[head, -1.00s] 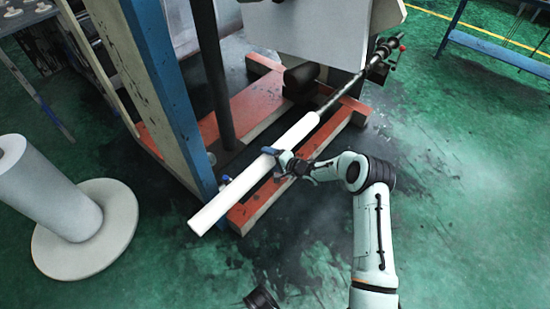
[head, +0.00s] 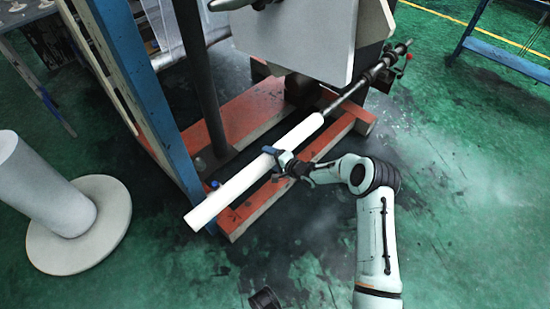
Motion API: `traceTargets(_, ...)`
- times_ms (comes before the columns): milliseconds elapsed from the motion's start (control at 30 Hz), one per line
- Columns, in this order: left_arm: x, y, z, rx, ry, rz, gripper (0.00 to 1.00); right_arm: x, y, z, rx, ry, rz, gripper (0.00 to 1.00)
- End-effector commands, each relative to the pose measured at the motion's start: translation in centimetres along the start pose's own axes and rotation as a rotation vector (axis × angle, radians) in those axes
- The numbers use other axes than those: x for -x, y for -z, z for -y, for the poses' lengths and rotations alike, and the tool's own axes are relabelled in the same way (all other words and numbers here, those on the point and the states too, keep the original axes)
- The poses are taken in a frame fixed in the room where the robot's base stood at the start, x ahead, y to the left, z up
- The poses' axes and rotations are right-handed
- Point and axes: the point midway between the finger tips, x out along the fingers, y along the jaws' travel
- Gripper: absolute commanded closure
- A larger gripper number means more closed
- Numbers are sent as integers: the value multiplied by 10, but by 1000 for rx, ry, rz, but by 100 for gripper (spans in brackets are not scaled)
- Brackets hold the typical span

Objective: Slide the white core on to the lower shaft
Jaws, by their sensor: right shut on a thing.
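The white core (head: 240,188) is a long tube, slanting from lower left to upper right beside the machine. My right gripper (head: 281,160) is shut on it near the middle of its length. The lower shaft (head: 346,97) is a thin metal bar that runs from the core's upper right end toward a dark collar. The core's upper end and the shaft line up and appear to meet; how far the shaft is inside is hidden. A dark part at the bottom edge (head: 264,301) may be my left gripper; its fingers do not show.
The red machine base (head: 235,114) and blue post (head: 137,88) stand close behind the core. A grey plate (head: 295,40) hangs above the shaft. A white roll on a round disc (head: 35,200) stands at left. The green floor at right is open up to a blue table (head: 500,58).

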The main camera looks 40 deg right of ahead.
Motion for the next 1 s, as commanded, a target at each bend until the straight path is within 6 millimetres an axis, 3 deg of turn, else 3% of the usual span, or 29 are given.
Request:
traceTargets(467, -3, 0, 0, 1, 1, 0, 57, -2, 2, 2, 1, 5, 0, 78)
traceTargets(1000, -30, 6, 3, 1, 1, 2, 57, -2, 64, 2, 3, 7, -2, 78)
